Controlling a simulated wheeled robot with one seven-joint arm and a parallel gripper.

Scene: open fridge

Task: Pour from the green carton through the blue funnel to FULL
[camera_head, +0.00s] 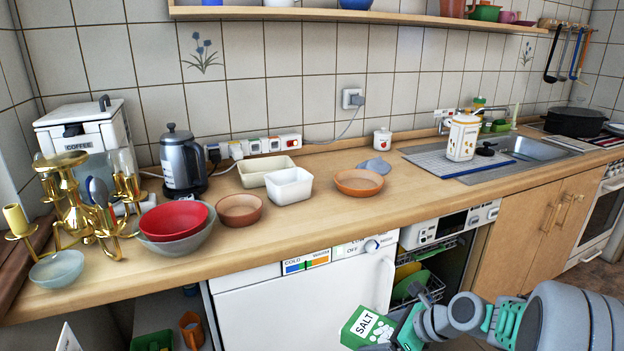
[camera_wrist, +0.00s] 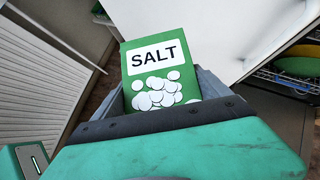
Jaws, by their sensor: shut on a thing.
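A green carton (camera_head: 368,327) labelled SALT is at the lower middle of the head view, tilted, in front of the white appliance. It also shows in the wrist view (camera_wrist: 162,78), with white round shapes printed below the label. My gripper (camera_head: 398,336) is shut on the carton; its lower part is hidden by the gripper. A small blue-grey object (camera_head: 375,167), apparently the funnel, lies on the worktop behind an orange-brown dish. I cannot see a FULL mark or a vessel under the funnel.
A white appliance front (camera_head: 300,312) stands below the worktop (camera_head: 330,215). To its right is an open compartment with racks and dishes (camera_head: 420,275). Bowls, a kettle (camera_head: 183,162) and a brass candelabrum (camera_head: 75,205) crowd the worktop's left. The sink (camera_head: 530,150) is at right.

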